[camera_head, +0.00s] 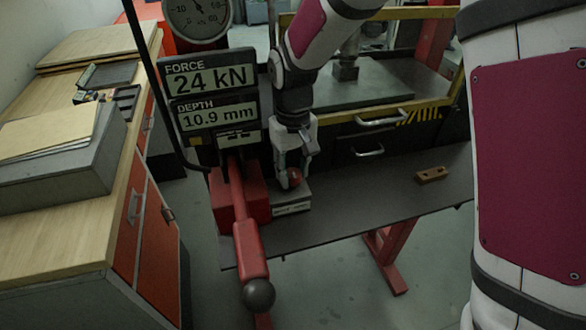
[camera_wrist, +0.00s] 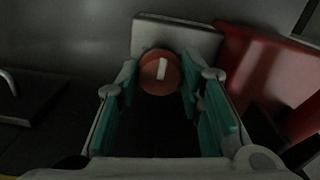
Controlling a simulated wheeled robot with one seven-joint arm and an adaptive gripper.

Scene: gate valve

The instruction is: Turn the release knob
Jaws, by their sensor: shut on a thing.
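The release knob (camera_head: 294,177) is a small round red knob on a grey block (camera_head: 291,203) beside the red pump body. In the wrist view the knob (camera_wrist: 160,72) shows its round face with a white bar mark, standing nearly upright. My gripper (camera_head: 293,172) points down at the block, its fingers on either side of the knob. In the wrist view my gripper (camera_wrist: 158,85) has its teal-padded fingers at the left and right edges of the knob, shut on it.
A red lever (camera_head: 250,250) with a dark ball end (camera_head: 258,294) sticks out toward me, left of my gripper. A display panel (camera_head: 211,100) reads 24 kN and 10.9 mm. A small brown block (camera_head: 431,175) lies on the dark bench (camera_head: 370,200), whose right part is mostly clear.

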